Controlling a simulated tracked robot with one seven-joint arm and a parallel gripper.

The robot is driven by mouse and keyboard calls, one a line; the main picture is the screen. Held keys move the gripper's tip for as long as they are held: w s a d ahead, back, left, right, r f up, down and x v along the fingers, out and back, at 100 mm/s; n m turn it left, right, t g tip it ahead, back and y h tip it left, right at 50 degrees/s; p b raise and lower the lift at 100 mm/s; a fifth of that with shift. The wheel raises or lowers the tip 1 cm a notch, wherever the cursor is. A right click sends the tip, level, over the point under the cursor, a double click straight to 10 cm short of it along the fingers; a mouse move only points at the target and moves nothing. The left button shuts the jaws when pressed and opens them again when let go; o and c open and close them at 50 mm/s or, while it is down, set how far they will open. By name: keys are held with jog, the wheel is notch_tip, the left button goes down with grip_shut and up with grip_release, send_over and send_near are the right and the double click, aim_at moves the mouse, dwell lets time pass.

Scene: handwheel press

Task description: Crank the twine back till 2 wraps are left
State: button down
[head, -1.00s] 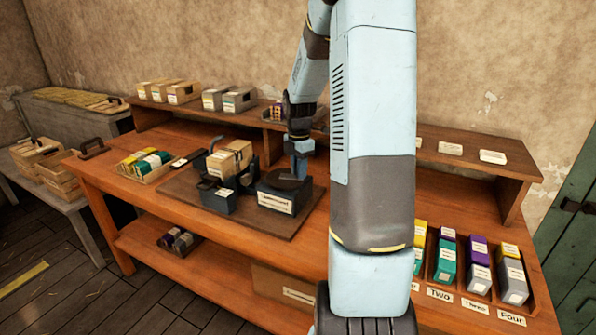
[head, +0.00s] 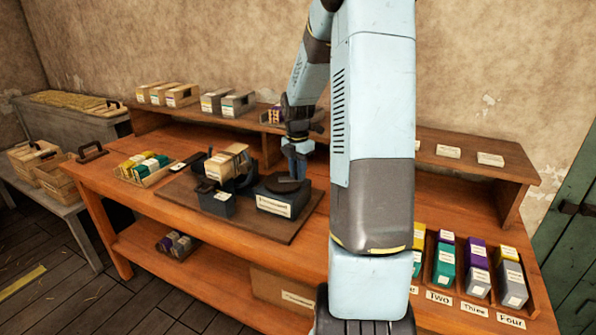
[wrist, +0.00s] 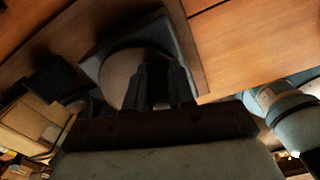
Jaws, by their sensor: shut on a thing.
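The handwheel press is a dark unit on a dark board (head: 270,228) on the orange wooden bench. Its black housing (head: 274,204) has a white label and a round wheel on top, which shows as a grey disc (wrist: 118,75) in the wrist view. My gripper (head: 298,178) points down over this wheel. In the wrist view its dark fingers (wrist: 156,85) are close together over the disc, shut on what I take to be the crank handle, which they hide. A pale bundle (head: 228,162) sits in the press, left of the housing. I cannot make out or count the twine wraps.
A tray of coloured packets (head: 143,168) lies left of the board. Small boxes (head: 168,94) stand on the back shelf. Coloured packets in labelled slots (head: 445,260) stand at the bench's right. My arm hides the bench's middle.

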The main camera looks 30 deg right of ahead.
jog(key=c, duration=1)
grip_release()
jog(key=shift+o, duration=0.2)
notch_tip(320, 180, up, 14)
jog(key=shift+f, duration=0.15)
jog(key=shift+w+a, duration=0.1)
jog(key=s+a+r+m+t+h, duration=0.1)
jog(key=s+a+r+m, duration=0.3)
jog(key=s+a+m, duration=0.15)
jog(key=s+a+r+m+t, duration=0.1)
jog(key=s+a+r+m, duration=0.2)
jog(key=s+a+m, duration=0.3)
jog(key=s+a+m+t, duration=0.1)
jog(key=s+a+m, duration=0.1)
jog(key=s, duration=0.3)
jog(key=s+a+m+t, duration=0.1)
jog(key=s+a+m, duration=0.2)
jog(key=s+m, duration=0.2)
jog(key=s+a+m+t+y, duration=0.1)
jog(key=s+a+m, duration=0.1)
jog(key=s, duration=0.3)
jog(key=shift+s+a+f+m+t, duration=0.2)
jog(key=shift+s+m+t, duration=0.1)
jog(key=shift+m, duration=0.35)
